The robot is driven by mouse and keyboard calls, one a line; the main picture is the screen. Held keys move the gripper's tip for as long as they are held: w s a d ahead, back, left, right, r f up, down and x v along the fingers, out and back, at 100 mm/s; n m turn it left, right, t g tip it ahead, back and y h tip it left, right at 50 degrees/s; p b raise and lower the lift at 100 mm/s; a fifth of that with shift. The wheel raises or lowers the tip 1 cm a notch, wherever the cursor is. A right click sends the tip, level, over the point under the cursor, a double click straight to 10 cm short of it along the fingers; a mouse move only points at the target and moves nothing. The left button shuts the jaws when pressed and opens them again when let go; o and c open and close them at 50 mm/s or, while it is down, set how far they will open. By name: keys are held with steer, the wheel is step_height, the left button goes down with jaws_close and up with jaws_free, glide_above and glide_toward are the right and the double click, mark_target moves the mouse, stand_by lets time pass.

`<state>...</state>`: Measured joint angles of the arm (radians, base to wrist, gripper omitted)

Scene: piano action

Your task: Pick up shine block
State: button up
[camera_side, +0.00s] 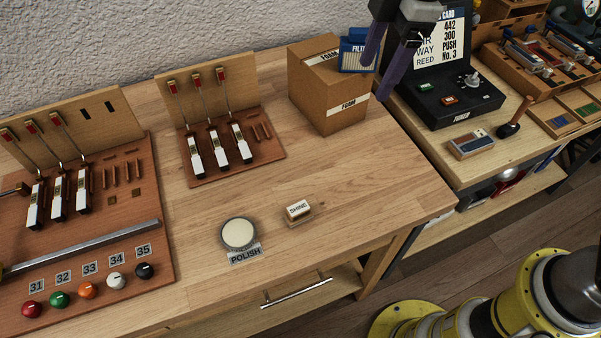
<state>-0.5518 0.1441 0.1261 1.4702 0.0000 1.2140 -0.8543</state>
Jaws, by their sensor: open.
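The shine block (298,211) is a small block with a white top lettered SHINE and a tan lower part. It sits on the wooden bench top near the front edge, right of the polish tin. My gripper (395,72) is at the top of the view, high and to the right of the block, well apart from it. Its two dark purple fingers are spread and nothing shows between them. The fingers pass in front of the foam box area and the black case.
A round polish tin (238,234) with a POLISH label lies left of the block. A cardboard foam box (327,88) and a piano action model (222,150) stand behind. Bare bench surrounds the block's right side. A second bench (440,160) holds a black case (450,105).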

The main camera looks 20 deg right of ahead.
steer(key=a+f+n+g, duration=0.1)
steer(key=a+f+n, duration=0.1)
steer(key=a+f, duration=0.5)
steer(key=n+h, duration=0.1)
glide_above(304, 206)
step_height(304, 206, down, 4)
steer(key=shift+g, duration=0.4)
step_height(304, 206, down, 13)
steer(key=shift+f, duration=0.1)
jaws_close()
